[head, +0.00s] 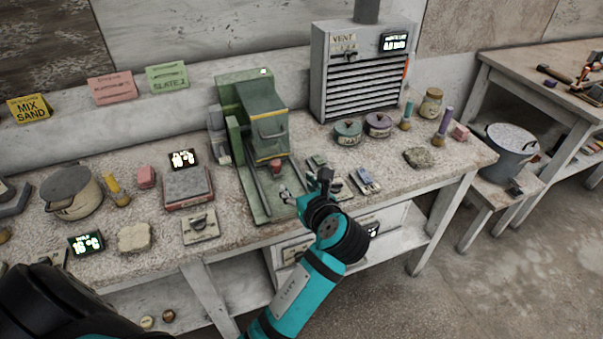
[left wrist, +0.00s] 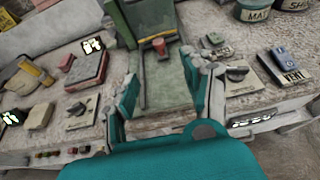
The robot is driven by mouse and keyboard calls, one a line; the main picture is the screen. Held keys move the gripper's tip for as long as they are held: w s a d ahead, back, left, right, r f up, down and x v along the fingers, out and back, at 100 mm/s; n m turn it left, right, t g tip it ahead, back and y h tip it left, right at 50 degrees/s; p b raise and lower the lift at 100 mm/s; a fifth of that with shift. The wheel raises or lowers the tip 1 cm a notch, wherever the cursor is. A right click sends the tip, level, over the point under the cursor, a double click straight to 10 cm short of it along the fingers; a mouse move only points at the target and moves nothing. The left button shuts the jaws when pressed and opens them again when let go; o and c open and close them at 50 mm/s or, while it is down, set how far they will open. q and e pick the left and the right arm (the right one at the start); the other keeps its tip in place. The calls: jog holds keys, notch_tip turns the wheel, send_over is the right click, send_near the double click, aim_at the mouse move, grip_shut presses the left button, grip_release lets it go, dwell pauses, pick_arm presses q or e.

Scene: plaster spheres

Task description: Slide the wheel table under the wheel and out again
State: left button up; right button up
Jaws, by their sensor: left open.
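The green machine (head: 268,118) stands on the workbench, with a boxy housing above a long green bed (head: 262,205) with dark rails. A small red knob (head: 275,167) sits low at the front of the housing; it also shows in the left wrist view (left wrist: 158,45). I cannot clearly make out the wheel or the wheel table; the housing hides what is under it. My left gripper (head: 304,188) is open and empty over the front of the bed. In the left wrist view its fingers (left wrist: 159,75) stand apart on either side of the bed, short of the red knob.
Right of the bed lie small switch plates (head: 365,181), and a stone piece (head: 418,157). Lidded pots (head: 348,132) stand behind. A vent box (head: 362,75) stands at the back. Left of the machine are a scale (head: 187,187), a switch plate (head: 200,225) and a pot (head: 71,192).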

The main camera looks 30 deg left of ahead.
aim_at(277, 165)
pick_arm(q)
jog(key=x, duration=1.7)
jog(key=shift+s+f, duration=0.1)
jog(key=shift+a+f, duration=0.1)
jog(key=shift+a, duration=0.15)
jog(key=shift+w+a, duration=0.1)
jog(key=shift+w, duration=0.15)
jog(key=shift+c, duration=1)
jog(key=c, duration=0.7)
grip_shut()
pick_arm(e)
jog(key=shift+w+a+r, duration=0.2)
jog(key=shift+w+a, duration=0.75)
jog(key=shift+w, duration=0.2)
